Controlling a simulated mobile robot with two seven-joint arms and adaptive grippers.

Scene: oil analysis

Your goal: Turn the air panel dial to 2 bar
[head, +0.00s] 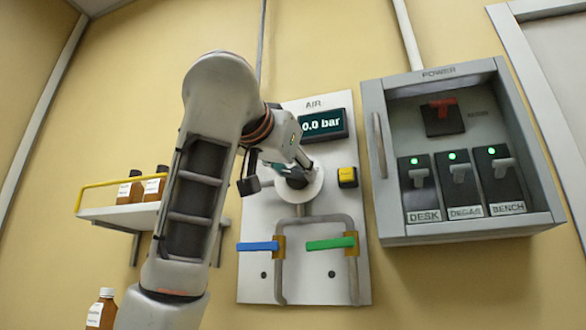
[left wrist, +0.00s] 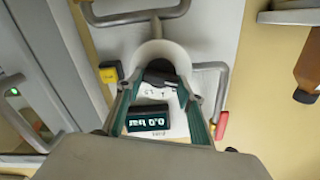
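The air panel (head: 352,270) is a pale board on the wall, headed AIR. Its display (head: 322,124) reads 0.0 bar; it shows upside down in the left wrist view (left wrist: 148,119). The dial is a dark knob (left wrist: 160,76) on a white round base (left wrist: 163,52), below the display; in the head view the base (head: 316,188) is partly hidden by my arm. My left gripper (left wrist: 160,82) is at the dial, its teal-padded fingers apart on either side of the knob. I cannot tell whether they touch it. My right gripper is not in view.
Below the dial are pipes with a blue lever (head: 258,246) and a green lever (head: 331,243). A yellow block (head: 347,177) is right of the dial. A red handle (left wrist: 222,125) shows in the wrist view. The power cabinet (head: 470,235) juts out at right; a bottle shelf (head: 118,214) is at left.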

